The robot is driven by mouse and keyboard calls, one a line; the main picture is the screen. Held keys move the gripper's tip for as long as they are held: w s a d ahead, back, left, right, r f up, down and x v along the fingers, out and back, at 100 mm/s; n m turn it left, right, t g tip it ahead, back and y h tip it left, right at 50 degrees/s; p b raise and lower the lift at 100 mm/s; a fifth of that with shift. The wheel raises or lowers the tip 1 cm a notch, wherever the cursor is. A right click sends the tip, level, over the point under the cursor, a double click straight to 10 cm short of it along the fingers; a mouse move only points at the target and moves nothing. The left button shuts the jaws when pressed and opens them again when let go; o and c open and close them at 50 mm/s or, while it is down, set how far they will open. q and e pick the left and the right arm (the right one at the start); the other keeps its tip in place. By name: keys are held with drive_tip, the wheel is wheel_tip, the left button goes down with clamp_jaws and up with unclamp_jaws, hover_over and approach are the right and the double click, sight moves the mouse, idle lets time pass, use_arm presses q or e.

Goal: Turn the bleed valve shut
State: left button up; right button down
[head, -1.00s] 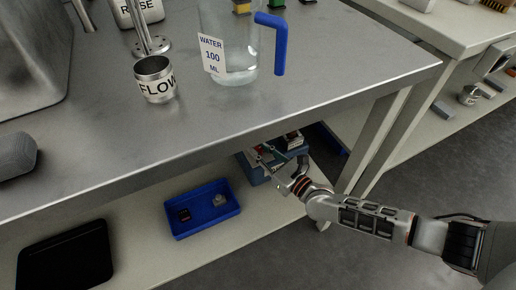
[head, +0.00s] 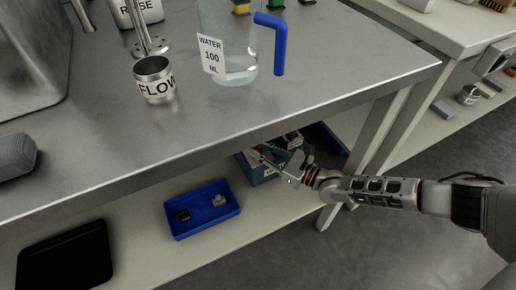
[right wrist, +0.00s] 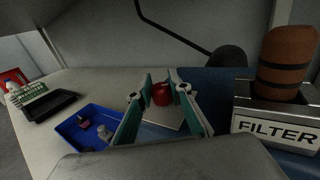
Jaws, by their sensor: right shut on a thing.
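The bleed valve appears as a round red knob (right wrist: 162,94) on a pale plate (right wrist: 182,119) in the right wrist view. My right gripper (right wrist: 161,80) has its teal fingers on either side of the knob and is shut on it. In the head view my right gripper (head: 262,156) reaches under the bench top from the right, at a blue unit (head: 262,174) on the lower shelf. The fingers and the bench edge hide most of the knob there. My left gripper is not in view.
A blue tray (head: 176,228) with small parts and a black tray (head: 66,257) lie on the lower shelf. A box marked FILTER (right wrist: 277,128) with a brown cylinder (right wrist: 288,62) stands right of the knob. The bench edge (head: 200,160) hangs above, and a bench leg (head: 368,140) stands nearby.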

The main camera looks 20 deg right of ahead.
sight(258, 149)
drive_tip(key=c, duration=1.8)
unclamp_jaws()
wheel_tip(258, 149, up, 10)
